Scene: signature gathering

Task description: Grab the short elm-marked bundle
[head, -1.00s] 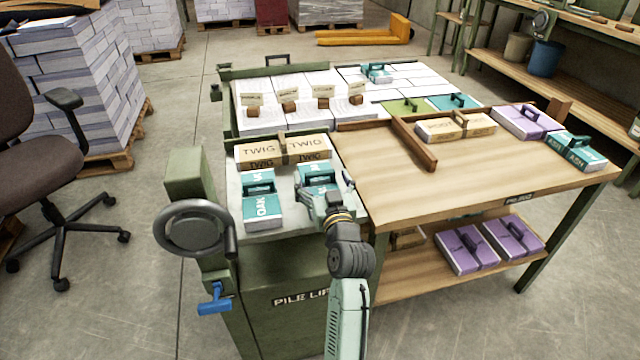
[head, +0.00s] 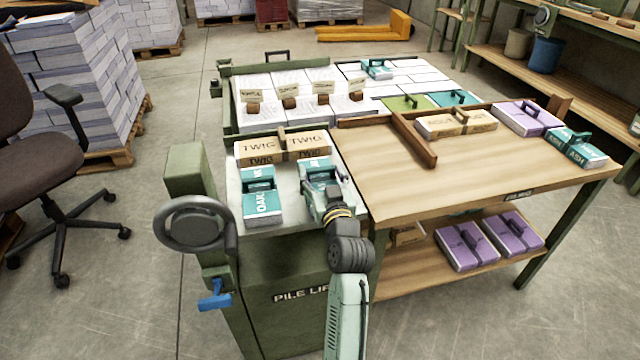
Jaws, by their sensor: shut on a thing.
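My gripper (head: 317,190) is shut on a teal-and-white bundle (head: 314,165) at the right of the pile lift's top (head: 286,226). The gripper and wrist cover much of this bundle, and I cannot read its marking. I cannot tell whether it is lifted clear of the surface. No elm marking is legible in this view.
A brown TWIG bundle (head: 262,149) lies just behind. The wooden table (head: 400,190) is right of the lift, with a wooden divider (head: 414,142). A brown bundle (head: 440,124), a purple bundle (head: 528,118) and a teal ASH bundle (head: 578,151) lie along its back.

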